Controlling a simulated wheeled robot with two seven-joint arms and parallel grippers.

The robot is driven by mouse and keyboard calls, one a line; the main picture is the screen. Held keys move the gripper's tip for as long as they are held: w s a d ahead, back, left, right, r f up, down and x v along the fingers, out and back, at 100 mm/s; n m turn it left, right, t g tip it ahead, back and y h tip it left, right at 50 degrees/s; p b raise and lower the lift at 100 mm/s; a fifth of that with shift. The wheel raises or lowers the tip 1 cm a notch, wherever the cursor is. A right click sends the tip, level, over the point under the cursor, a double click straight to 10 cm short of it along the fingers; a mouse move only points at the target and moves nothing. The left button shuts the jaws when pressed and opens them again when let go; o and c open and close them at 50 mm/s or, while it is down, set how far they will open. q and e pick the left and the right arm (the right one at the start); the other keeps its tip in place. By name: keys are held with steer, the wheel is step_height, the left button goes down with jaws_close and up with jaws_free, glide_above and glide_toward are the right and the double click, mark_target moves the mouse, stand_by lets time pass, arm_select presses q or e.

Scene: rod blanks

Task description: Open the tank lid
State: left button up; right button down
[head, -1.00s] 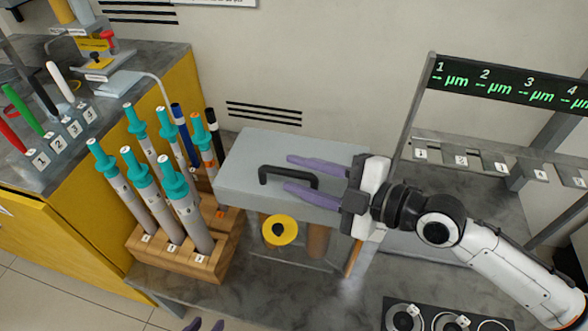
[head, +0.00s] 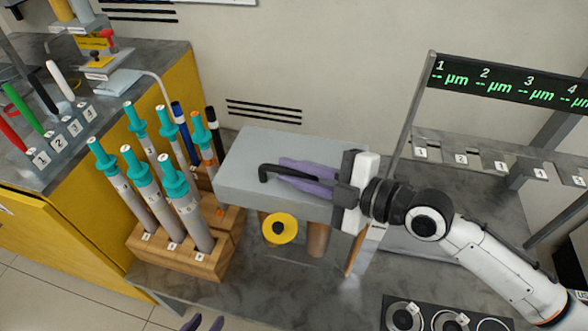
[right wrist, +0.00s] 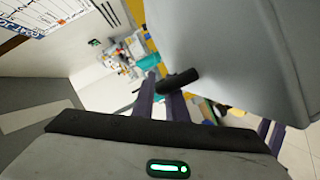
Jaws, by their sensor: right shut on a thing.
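The tank's grey lid (head: 240,160) lies flat over the tank in the head view and fills the upper right of the right wrist view (right wrist: 240,50). Its black bar handle (head: 264,172) stands on top and also shows in the right wrist view (right wrist: 178,80). My right gripper (head: 298,178), with purple fingers, is shut on the handle, reaching in from the right. The fingers hide part of the handle. Only the purple fingertips of my left gripper (head: 205,323) show at the bottom edge, apart and empty, away from the tank.
A wooden rack (head: 190,262) with several teal-topped grey tools stands just left of the tank. A yellow round part (head: 279,229) sits below the lid's front edge. A numbered display (head: 500,85) and slotted shelf (head: 480,160) stand to the right. A black tray (head: 440,315) lies at the lower right.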

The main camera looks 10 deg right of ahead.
steer(key=shift+w+d+r, duration=0.1)
steer(key=shift+w+r, duration=0.1)
steer(key=shift+r, duration=0.3)
steer(key=w+d+r+m+g, duration=0.2)
steer(key=w+r+m+g, duration=0.1)
steer(key=w+r+m, duration=0.2)
steer(key=shift+w+d+r+p, duration=0.3)
steer(key=shift+w+d+r, duration=0.05)
steer(key=shift+w+r, duration=0.4)
steer(key=c, duration=1.8)
jaws_free()
steer(key=shift+f, duration=0.1)
steer(key=shift+o, duration=0.2)
